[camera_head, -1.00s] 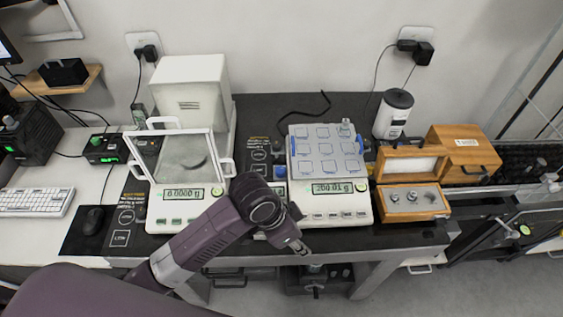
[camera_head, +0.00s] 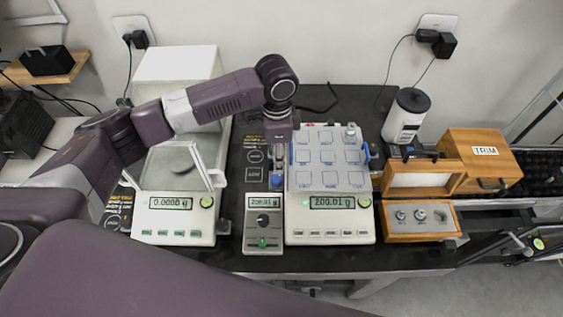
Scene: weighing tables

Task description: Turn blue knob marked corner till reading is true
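The right balance (camera_head: 331,229) has a grid-marked pan (camera_head: 328,180) with a metal weight (camera_head: 350,131) on its back right square. Its display (camera_head: 339,203) appears to read 200.01 g. A blue knob (camera_head: 278,180) shows at the pan's front left and another blue knob (camera_head: 367,152) at its right side. My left gripper (camera_head: 281,148) points down at the pan's back left edge, close to a blue part there. Its fingers are mostly hidden, so I cannot tell whether it is open or touching anything. My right gripper is not in view.
A small readout box (camera_head: 263,236) with a black dial stands between the right balance and the left balance (camera_head: 173,227), which reads about zero. A white canister (camera_head: 404,115) stands behind. My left arm spans the left balance.

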